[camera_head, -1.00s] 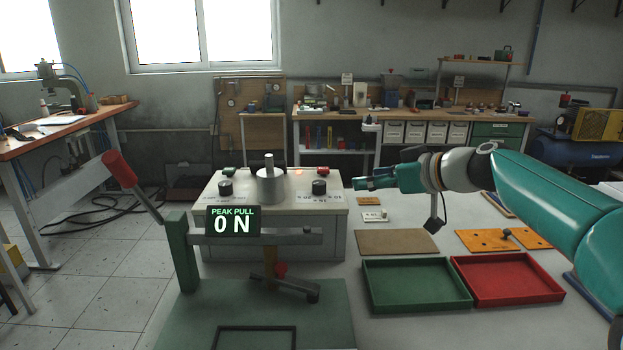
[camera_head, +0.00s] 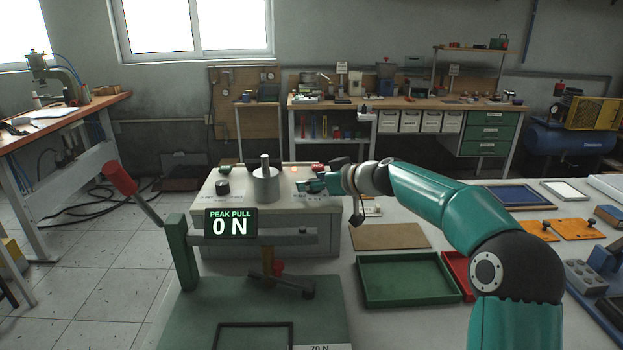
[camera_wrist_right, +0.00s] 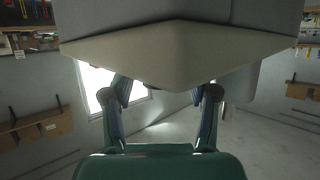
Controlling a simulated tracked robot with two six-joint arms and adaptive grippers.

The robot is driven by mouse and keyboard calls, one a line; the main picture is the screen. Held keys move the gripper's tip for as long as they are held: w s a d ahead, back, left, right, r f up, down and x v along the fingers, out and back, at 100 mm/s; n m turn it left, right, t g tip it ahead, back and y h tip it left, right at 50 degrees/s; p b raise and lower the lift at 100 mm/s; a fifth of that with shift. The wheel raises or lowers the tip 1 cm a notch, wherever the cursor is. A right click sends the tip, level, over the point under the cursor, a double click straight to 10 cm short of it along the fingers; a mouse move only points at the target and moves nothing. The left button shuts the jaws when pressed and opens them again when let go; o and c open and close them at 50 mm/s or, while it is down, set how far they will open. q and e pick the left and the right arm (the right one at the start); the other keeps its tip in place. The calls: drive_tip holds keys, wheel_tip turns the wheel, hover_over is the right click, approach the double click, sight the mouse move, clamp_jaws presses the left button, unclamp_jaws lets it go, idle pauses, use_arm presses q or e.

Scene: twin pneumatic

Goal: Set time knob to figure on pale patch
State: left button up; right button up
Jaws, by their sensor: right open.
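The pale machine box (camera_head: 300,240) stands on the table behind the green pull tester. Printed marks by the knobs are too small to read. My left gripper is out of view.
The tester's display (camera_head: 231,222) reads 0 N, and its red-handled lever (camera_head: 120,178) rises at the left. A green tray (camera_head: 405,281), a partly hidden red tray (camera_head: 456,271) and a brown board (camera_head: 390,237) lie to the right of the box.

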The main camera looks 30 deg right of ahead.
drive_tip(key=shift+w, duration=0.25)
